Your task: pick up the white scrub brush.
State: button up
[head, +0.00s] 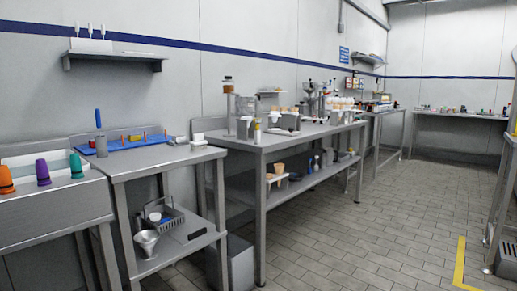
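I cannot make out the white scrub brush for certain. A small pale object (198,144) lies at the right back edge of the left steel table (150,160); it is too small to tell whether it is a brush. Another flat white item (284,132) lies on the front of the middle steel table (262,143), also unclear. My gripper is not in view.
Left of the tables is a steel unit with orange (6,180), purple (42,172) and teal (76,166) cups. A blue mat (128,143) and a blue-handled tool (99,120) are on the left table. The tiled floor (400,225) at right is clear.

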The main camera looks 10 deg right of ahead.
aim_at(199, 143)
jog(key=u, duration=0.85)
jog(key=i, duration=1.35)
jog(key=z, duration=0.85)
jog(key=i, duration=0.9)
jog(key=z, duration=1)
